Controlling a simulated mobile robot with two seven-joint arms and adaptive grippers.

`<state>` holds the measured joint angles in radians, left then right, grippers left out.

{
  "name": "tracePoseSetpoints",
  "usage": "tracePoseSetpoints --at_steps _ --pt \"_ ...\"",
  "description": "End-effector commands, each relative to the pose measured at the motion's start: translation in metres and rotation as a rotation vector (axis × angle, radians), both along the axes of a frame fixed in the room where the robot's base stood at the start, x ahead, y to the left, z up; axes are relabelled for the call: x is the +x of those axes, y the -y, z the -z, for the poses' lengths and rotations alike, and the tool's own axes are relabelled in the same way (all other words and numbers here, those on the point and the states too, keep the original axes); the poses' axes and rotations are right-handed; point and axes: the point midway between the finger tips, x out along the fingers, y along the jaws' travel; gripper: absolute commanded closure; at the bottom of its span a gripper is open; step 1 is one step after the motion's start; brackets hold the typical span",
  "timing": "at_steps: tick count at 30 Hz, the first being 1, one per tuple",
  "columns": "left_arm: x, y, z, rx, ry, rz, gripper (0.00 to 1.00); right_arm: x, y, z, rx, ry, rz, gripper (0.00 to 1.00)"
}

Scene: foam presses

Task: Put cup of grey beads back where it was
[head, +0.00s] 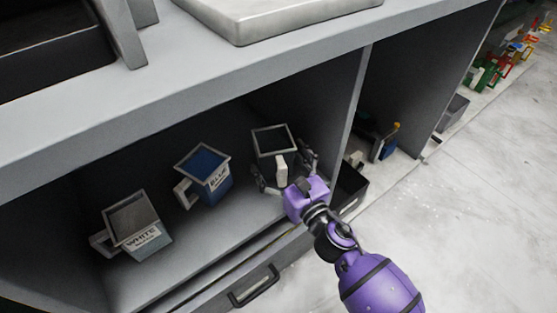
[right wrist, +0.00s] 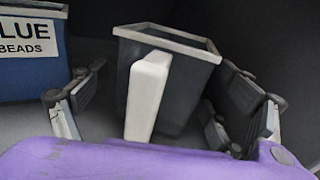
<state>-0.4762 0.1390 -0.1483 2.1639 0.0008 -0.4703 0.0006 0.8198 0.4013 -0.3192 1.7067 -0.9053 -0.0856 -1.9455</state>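The cup of grey beads (head: 268,141) is a dark grey, square-rimmed cup with a pale handle. It stands upright on the shelf floor at the right end of the row, near the divider. Its label and contents are hidden. My right gripper (head: 284,172) reaches in from the front with its fingers spread apart, one on each side of the handle. In the right wrist view the grey cup (right wrist: 178,85) is between the open fingers, with visible gaps beside them. My left gripper is not in view.
The blue beads cup (head: 218,186) stands left of the grey one, and the white beads cup (head: 150,240) farther left. The divider (head: 350,110) is close on the right. The shelf top overhangs above, and a drawer with a black handle (head: 254,287) is below.

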Motion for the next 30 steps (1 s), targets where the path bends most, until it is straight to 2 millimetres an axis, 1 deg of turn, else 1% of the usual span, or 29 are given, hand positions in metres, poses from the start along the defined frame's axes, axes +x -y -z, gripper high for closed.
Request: tracePoseSetpoints --at_steps 10,13,17,25,30 --pt "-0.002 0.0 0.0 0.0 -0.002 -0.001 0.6 0.0 0.0 -0.001 0.0 0.0 0.0 0.05" --pt "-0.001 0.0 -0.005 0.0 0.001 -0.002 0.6 0.0 0.0 -0.007 0.0 0.001 0.0 0.05" --pt "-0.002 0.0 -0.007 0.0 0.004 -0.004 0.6 -0.019 0.01 -0.003 -0.001 -0.003 0.001 0.05" --pt "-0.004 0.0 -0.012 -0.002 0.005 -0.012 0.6 -0.071 0.038 -0.004 0.001 -0.004 0.002 0.05" --pt "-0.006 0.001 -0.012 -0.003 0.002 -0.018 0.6 -0.095 0.05 -0.004 0.001 -0.002 0.001 0.05"
